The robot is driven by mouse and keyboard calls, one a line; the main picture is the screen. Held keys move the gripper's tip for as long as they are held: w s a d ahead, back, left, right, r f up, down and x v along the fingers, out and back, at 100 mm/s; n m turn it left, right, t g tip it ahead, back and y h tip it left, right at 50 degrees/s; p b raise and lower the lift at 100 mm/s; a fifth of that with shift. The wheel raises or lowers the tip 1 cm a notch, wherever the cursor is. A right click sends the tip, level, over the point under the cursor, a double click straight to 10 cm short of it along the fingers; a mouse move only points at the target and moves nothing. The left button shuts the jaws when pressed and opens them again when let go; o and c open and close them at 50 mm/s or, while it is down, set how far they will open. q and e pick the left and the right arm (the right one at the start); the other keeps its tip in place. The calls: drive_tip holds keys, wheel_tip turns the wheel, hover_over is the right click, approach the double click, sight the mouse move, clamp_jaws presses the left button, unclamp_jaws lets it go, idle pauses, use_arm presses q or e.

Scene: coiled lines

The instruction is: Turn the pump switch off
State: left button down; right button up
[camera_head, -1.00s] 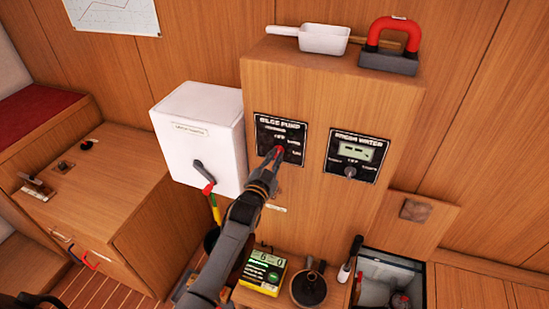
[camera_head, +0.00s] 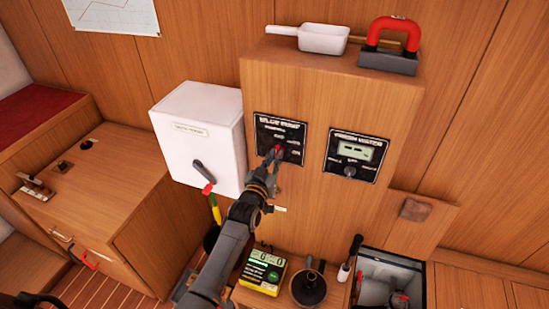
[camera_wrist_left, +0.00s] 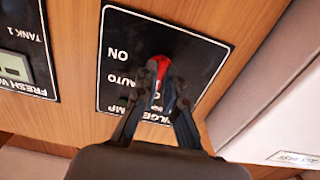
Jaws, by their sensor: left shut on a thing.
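The bilge pump panel (camera_head: 264,131) is a black plate on the front of the wooden cabinet. Its small red switch knob (camera_head: 277,150) sits low on the plate. My left gripper (camera_head: 276,157) reaches up from below and is shut on this knob. In the left wrist view the panel (camera_wrist_left: 118,31) appears upside down, with ON and AUTO readable to the left of the fingers. The red knob (camera_wrist_left: 160,66) shows between the fingertips (camera_wrist_left: 158,80). The fingers cover part of the lettering, and I cannot tell which mark the knob points to.
The fresh water panel (camera_head: 371,142) is just right of the pump panel. A yellow device (camera_head: 262,272) and an open bin (camera_head: 390,265) are below.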

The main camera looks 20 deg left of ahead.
use_arm(q)
drive_tip(key=c, duration=1.4)
unclamp_jaws()
drive_tip(key=shift+c, duration=0.2)
drive_tip(key=s, duration=1.2)
drive_tip(key=shift+a, duration=0.2)
